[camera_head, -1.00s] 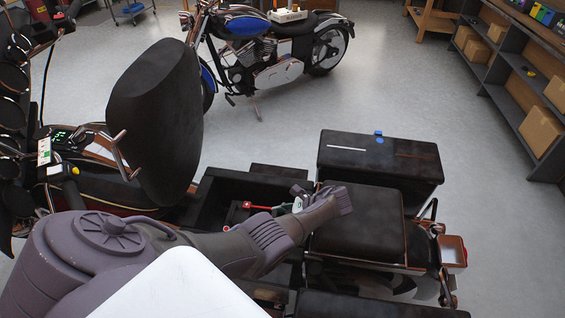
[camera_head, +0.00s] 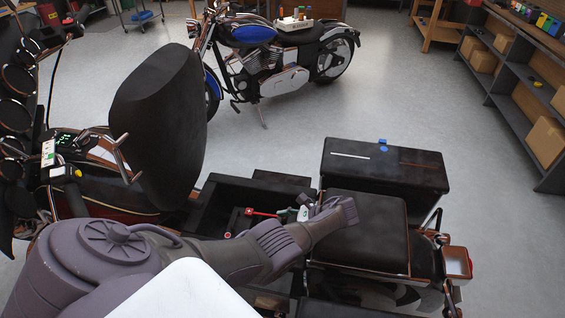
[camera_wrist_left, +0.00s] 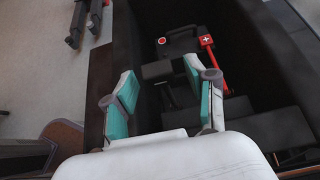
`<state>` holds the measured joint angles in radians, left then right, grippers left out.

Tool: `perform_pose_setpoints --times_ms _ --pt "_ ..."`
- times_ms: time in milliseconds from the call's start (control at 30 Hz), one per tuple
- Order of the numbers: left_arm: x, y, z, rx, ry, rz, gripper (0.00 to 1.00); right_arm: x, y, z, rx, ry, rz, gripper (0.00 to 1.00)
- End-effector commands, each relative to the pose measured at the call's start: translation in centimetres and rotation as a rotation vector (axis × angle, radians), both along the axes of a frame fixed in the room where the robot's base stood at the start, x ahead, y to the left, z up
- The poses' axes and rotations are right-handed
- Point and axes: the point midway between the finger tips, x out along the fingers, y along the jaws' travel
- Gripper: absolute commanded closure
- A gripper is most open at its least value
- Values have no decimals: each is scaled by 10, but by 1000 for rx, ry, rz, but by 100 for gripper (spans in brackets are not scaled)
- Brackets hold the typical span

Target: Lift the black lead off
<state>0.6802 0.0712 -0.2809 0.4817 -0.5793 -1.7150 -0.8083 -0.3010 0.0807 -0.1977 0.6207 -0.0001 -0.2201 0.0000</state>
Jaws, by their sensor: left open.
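My left gripper (camera_wrist_left: 158,72) is open, its two teal-padded fingers apart, over the dark open bay of the motorcycle. In the head view the same gripper (camera_head: 303,214) is partly hidden by my own wrist. A black battery-like block (camera_wrist_left: 180,42) with a red ring mark lies beyond the fingertips. A red lead end (camera_wrist_left: 206,42) with a white plus is at its right; red also shows in the head view (camera_head: 262,212). A dark piece (camera_wrist_left: 157,69), possibly the black lead, shows between the fingertips; contact cannot be told. My right gripper is not in view.
The black seat (camera_head: 362,230) and a black side case (camera_head: 385,165) lie right of the bay. A large upright black panel (camera_head: 155,120) stands at left. The bay's dark walls (camera_wrist_left: 130,40) are close around my gripper. Another motorcycle (camera_head: 265,55) stands farther back.

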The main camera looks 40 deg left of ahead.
Motion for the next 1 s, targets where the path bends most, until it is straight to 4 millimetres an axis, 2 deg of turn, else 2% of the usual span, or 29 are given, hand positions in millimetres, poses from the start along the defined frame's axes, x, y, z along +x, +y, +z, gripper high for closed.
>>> perform_pose_setpoints --times_ms 167,267,700,1000 --pt "2 -3 2 -1 -1 -1 44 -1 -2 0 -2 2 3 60" --pt "7 -12 8 -2 -3 -1 44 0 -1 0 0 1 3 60" --pt "37 -78 56 -2 -1 -2 44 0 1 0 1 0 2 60" --pt "43 -91 66 0 1 -1 44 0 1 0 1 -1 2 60"
